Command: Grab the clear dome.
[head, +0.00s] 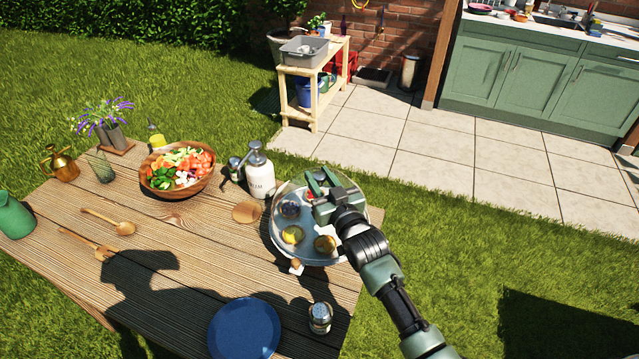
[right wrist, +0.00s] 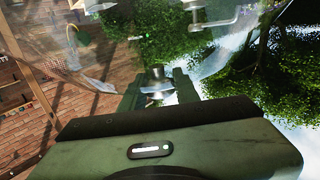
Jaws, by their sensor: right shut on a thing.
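The clear dome (head: 283,196) is at the right end of the wooden table, over a round tray with several small pastries (head: 293,235). My right gripper (head: 322,190) is at the top of the dome, its arm coming in from the lower right. In the right wrist view a shiny metal knob (right wrist: 157,76) sits between the two fingers, with the clear dome wall (right wrist: 95,60) beyond it. The gripper is shut on this knob. I cannot tell whether the dome's rim rests on the tray or is raised. My left gripper is not in view.
A white pump bottle (head: 259,175) stands close left of the dome. A salad bowl (head: 177,172) is farther left. A blue plate (head: 244,330) and a shaker (head: 319,318) are near the front edge. Wooden spoons (head: 108,221) lie at left. The table's middle is mostly clear.

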